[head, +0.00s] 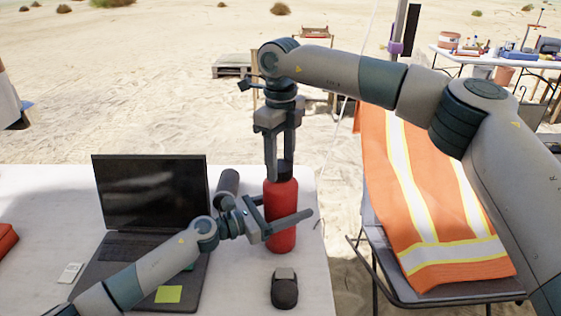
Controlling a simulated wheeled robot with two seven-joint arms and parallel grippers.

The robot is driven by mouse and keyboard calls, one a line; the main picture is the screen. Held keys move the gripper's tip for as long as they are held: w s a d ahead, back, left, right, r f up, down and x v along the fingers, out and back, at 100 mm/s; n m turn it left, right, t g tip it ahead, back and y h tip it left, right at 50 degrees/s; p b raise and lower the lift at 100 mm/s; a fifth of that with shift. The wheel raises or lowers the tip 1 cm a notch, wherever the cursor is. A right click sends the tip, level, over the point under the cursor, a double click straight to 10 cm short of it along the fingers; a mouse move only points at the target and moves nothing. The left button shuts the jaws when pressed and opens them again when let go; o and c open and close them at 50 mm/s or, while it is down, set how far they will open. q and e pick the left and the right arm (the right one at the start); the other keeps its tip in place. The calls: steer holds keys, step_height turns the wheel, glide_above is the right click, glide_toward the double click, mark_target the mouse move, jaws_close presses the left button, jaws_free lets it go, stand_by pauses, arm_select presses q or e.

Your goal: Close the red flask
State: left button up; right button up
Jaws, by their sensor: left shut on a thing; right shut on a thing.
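The red flask (281,189) stands upright near the right end of the white table. My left gripper (283,218) comes in from the left and is shut around the flask's body. The flask's dark cap (284,169) sits at the flask's top. My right gripper (284,160) points down from above and is shut on the cap. Whether the cap is fully seated cannot be told from this view.
An open laptop (150,192) stands left of the flask, with a dark cylinder (228,183) beside it. A dark mouse (285,288) lies in front of the flask. A chair with an orange vest (400,190) stands right of the white table (55,190).

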steer(key=o, duration=1.3)
steer(key=shift+c, duration=0.2)
step_height(320, 180, up, 12)
arm_select(q)
steer(key=o, duration=2.2)
steer(key=shift+c, duration=0.2)
